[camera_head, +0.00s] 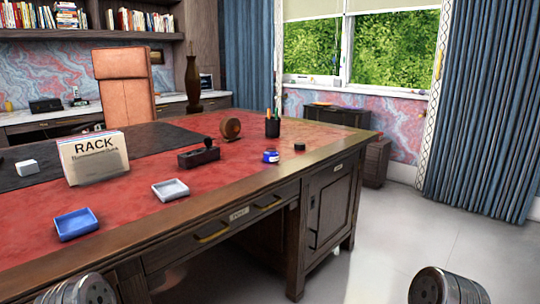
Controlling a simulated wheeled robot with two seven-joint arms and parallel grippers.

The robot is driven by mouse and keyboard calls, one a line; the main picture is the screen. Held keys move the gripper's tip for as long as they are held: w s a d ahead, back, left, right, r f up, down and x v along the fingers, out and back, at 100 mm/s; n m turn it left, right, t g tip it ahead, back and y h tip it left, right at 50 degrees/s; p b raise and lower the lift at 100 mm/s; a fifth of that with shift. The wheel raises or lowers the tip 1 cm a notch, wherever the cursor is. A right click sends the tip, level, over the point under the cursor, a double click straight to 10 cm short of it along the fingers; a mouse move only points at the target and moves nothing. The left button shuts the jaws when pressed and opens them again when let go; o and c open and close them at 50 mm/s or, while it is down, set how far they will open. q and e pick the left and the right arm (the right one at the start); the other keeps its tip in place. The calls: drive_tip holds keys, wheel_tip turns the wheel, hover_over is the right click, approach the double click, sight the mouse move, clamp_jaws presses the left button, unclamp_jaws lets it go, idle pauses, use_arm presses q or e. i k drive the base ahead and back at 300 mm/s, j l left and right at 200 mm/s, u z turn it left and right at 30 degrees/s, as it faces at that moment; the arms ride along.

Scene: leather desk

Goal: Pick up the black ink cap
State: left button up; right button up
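The black ink cap (299,147) is a small, dark, low disc lying on the red leather top of the desk, close to its right edge. A small blue ink bottle (270,157) stands just left of it, apart from it. Nothing covers the cap. Neither of my grippers shows; only rounded grey metal parts of my arms appear at the bottom left and bottom right edges, well away from the cap.
The desk (170,245) has a blue tray (76,224), a white tray (170,190), a RACK box (94,158), a black stamp-like object (198,155), a round wooden object (230,128) and a pen cup (272,127). Floor (400,240) at the right is clear.

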sight(299, 146)
drive_tip(key=i+l+u, duration=0.1)
drive_tip(key=u, duration=0.35)
drive_tip(key=l+u, duration=0.2)
drive_tip(key=u, duration=0.25)
drive_tip(key=l+u, duration=0.2)
drive_tip(key=u, duration=0.3)
drive_tip(key=l+u, duration=0.2)
drive_tip(key=u, duration=0.25)
drive_tip(key=k+l+u, duration=0.2)
drive_tip(key=l, duration=0.35)
drive_tip(key=l+u, duration=0.25)
drive_tip(key=l, duration=0.3)
drive_tip(key=k+l+u, duration=0.2)
drive_tip(key=l, duration=0.25)
drive_tip(key=k+l+u, duration=0.2)
drive_tip(key=l, duration=0.25)
drive_tip(key=k+l+u, duration=0.45)
drive_tip(key=k+l, duration=0.2)
drive_tip(key=l, duration=0.15)
